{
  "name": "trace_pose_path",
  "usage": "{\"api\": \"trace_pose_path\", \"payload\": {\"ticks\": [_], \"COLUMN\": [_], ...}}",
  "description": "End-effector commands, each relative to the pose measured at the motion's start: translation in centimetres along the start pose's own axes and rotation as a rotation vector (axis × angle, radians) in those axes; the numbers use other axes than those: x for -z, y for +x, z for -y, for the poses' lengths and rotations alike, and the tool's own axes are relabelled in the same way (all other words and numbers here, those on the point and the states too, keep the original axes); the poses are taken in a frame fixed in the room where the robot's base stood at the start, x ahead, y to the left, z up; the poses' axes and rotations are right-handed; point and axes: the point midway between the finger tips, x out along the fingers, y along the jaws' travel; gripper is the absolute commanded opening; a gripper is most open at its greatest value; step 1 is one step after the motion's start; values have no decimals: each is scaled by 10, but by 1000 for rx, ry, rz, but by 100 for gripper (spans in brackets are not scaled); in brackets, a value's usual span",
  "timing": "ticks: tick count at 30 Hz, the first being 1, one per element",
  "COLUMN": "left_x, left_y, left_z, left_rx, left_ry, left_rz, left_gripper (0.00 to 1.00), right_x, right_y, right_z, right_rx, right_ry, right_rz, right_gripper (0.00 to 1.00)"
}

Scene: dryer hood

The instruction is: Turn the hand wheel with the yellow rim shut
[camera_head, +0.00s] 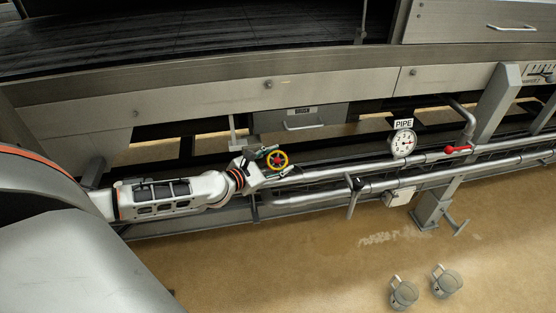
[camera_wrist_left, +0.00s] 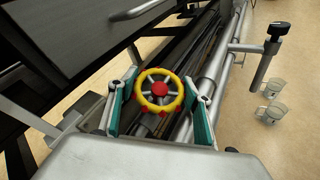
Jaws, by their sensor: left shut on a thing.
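The hand wheel (camera_head: 277,160) has a yellow rim, grey spokes and a red hub. It sits by the pipes near the middle of the head view. In the left wrist view the hand wheel (camera_wrist_left: 159,89) faces the camera, with small red parts below its rim. My left gripper (camera_head: 274,162) reaches it from the left. In the left wrist view its two green-padded fingers (camera_wrist_left: 160,92) stand on opposite sides of the rim, shut on the wheel. Exact finger contact is hard to see. My right gripper is not in view.
Long grey pipes (camera_head: 335,172) run right from the wheel. A round gauge (camera_head: 403,143) marked PIPE and a red lever (camera_head: 457,149) are farther right. A black-topped handle (camera_head: 356,184) stands out from the lower pipe. Two grey cylindrical objects rest on the open tan floor (camera_head: 300,260).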

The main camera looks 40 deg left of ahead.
Motion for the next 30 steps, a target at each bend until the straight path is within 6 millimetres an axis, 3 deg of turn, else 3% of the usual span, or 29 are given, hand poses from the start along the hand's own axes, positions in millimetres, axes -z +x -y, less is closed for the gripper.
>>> {"api": "trace_pose_path", "payload": {"ticks": [1, 2, 3, 16, 30], "left_x": [1, 1, 1, 2, 2], "left_y": [0, 0, 0, -7, -62], "left_z": [1, 1, 1, 2, 1], "left_rx": [2, 2, 2, 3, 1], "left_ry": [4, 4, 4, 3, 4], "left_rz": [-1, -1, -1, -2, -3], "left_gripper": [28, 57, 67, 67, 67], "right_x": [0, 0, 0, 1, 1], "right_y": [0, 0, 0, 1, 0], "right_z": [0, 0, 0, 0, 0], "right_rx": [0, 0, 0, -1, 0], "right_ry": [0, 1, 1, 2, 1], "right_rz": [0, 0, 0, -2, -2], "right_gripper": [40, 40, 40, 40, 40]}}
